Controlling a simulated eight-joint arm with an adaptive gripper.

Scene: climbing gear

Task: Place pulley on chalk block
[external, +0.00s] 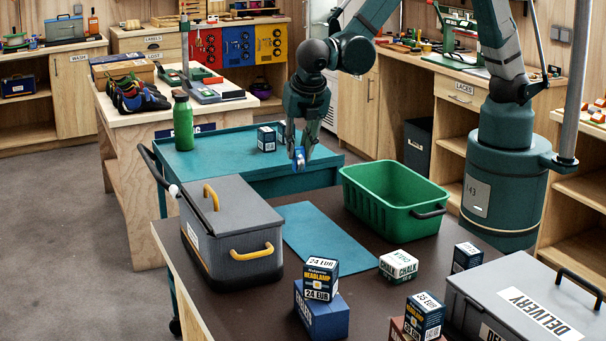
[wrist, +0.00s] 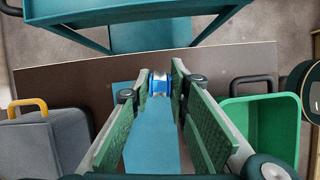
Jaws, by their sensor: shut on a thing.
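My gripper (external: 302,150) is shut on a small blue and silver pulley (external: 299,158). It holds the pulley in the air, in the external view in front of the teal cart's top. In the wrist view the pulley (wrist: 160,84) sits between the tips of the green finger pads. The chalk block (external: 398,265) is a small white and green box marked CHALK. It lies on the dark table, in front of the green crate and right of the blue mat, with nothing on top of it. The chalk block is not visible in the wrist view.
A green crate (external: 396,222) and a grey toolbox (external: 236,258) with yellow handles flank the blue mat (external: 325,238). A headlamp box (external: 321,279) stands on a blue box. A grey DELIVERY case (external: 520,300) is at front right. A green bottle (external: 183,122) stands on the teal cart (external: 220,155).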

